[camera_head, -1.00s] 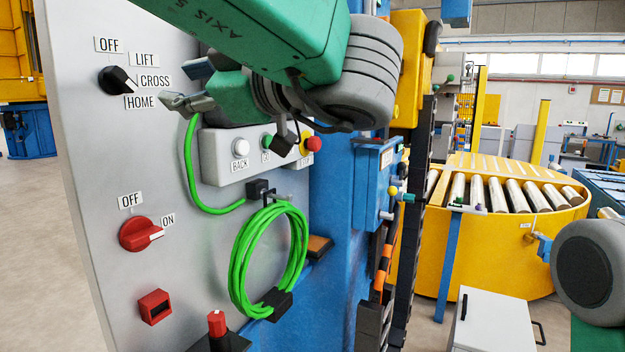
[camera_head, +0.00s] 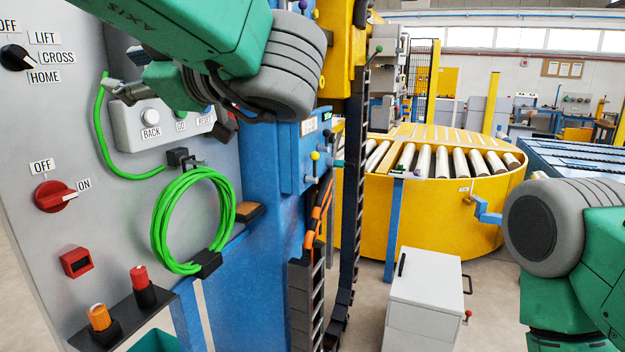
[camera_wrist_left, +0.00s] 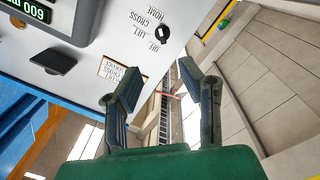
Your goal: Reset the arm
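My left arm comes in from the top left of the head view, across the grey control panel (camera_head: 110,222). My left gripper (camera_head: 115,88) shows small there, in front of the panel, right of the black mode knob (camera_head: 15,57) labelled OFF, LIFT, CROSS, HOME. In the left wrist view, the left gripper (camera_wrist_left: 165,85) is open, with nothing between its two fingers. The mode knob (camera_wrist_left: 162,34) lies beyond the fingertips, apart from them. My right arm (camera_head: 545,230) shows at the right edge; its gripper is out of view.
A grey button box (camera_head: 165,122) sits just below the left arm. A green cable coil (camera_head: 192,220) hangs on the panel below it. A red OFF/ON switch (camera_head: 55,196) is lower left. A yellow roller turntable (camera_head: 440,215) and a white cabinet (camera_head: 425,300) stand right.

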